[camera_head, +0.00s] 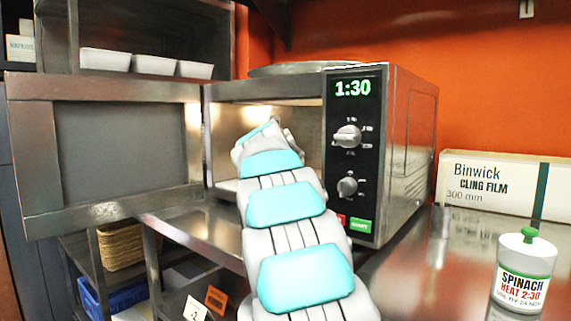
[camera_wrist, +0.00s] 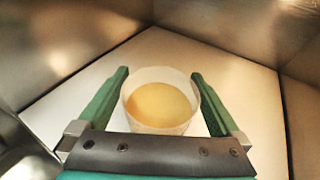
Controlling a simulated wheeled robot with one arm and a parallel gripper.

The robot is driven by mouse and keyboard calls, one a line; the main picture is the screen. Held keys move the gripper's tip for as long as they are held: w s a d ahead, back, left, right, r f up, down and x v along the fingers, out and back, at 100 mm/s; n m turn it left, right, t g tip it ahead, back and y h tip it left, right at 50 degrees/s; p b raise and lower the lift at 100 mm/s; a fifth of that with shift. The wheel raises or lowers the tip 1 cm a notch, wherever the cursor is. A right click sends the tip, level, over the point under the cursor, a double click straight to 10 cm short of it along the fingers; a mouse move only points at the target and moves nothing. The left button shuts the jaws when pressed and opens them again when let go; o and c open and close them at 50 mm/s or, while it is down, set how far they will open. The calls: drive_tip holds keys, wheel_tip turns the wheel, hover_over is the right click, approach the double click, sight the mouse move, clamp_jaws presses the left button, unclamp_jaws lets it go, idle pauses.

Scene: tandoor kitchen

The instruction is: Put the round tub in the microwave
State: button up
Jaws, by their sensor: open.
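The microwave (camera_head: 412,125) stands on the steel counter with its door (camera_head: 120,150) swung open to the left. Its display reads 1:30. My arm reaches into its opening, and the head view hides my gripper. In the wrist view, a round white tub (camera_wrist: 133,116) with yellow-orange contents stands upright on the pale microwave floor (camera_wrist: 160,48). My gripper (camera_wrist: 159,74) is open, with its green fingers on either side of the tub. A small gap shows at the right finger; whether the left finger touches is unclear.
A white spinach container (camera_head: 522,270) with a green-knobbed lid, labelled HEAT 2:30, stands at the right. A cling film box (camera_head: 500,185) lies behind it. White tubs (camera_head: 155,65) sit on a shelf above the door. Microwave walls (camera_wrist: 235,28) surround my gripper closely.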

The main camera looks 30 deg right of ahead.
drive_tip(key=v, duration=1.1)
drive_tip(key=shift+s+a+r, duration=0.2)
drive_tip(key=shift+c, duration=0.4)
idle(0.5)
